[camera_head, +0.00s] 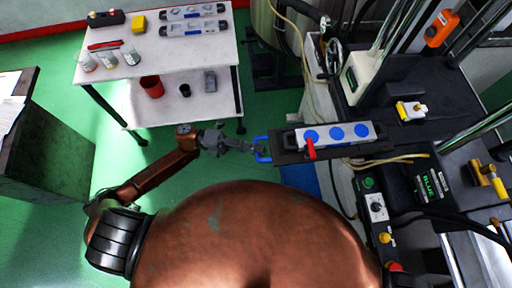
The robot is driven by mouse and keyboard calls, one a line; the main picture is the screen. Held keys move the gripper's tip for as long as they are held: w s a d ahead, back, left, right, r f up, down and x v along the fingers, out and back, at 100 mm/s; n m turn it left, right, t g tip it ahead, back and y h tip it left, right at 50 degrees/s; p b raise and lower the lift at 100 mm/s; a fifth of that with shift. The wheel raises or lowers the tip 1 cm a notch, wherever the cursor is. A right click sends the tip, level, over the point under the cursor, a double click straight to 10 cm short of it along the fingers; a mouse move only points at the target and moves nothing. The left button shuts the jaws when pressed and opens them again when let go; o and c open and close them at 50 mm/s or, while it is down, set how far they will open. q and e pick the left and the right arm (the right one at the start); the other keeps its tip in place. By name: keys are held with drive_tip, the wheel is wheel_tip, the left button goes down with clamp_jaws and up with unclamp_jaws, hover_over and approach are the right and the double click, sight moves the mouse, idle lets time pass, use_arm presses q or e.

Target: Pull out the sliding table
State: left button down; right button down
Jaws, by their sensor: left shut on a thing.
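The sliding table (290,157) is a dark flat plate at the machine on the right. A pale mould (350,133) with round blue faces and a red handle rests on it. A blue handle (262,139) stands at the plate's left end. My left gripper (257,148) reaches in from the left and is shut on this blue handle. The fingertips are small and partly merge with the handle. My right gripper is not in view.
A white two-tier table (160,62) at upper left carries jars and moulds. The machine (400,80) has posts, hoses and a control panel (376,208) at right. A dark cabinet (50,150) stands at far left. Green floor is clear between table and machine.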

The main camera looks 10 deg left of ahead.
use_arm(q)
drive_tip(key=c, duration=2)
unclamp_jaws()
drive_tip(key=shift+o, duration=0.2)
drive_tip(key=shift+a, duration=0.1)
drive_tip(key=a+f, duration=0.2)
drive_tip(key=a, duration=0.9)
drive_tip(key=shift+w+a, duration=0.25)
drive_tip(key=shift+a, duration=0.05)
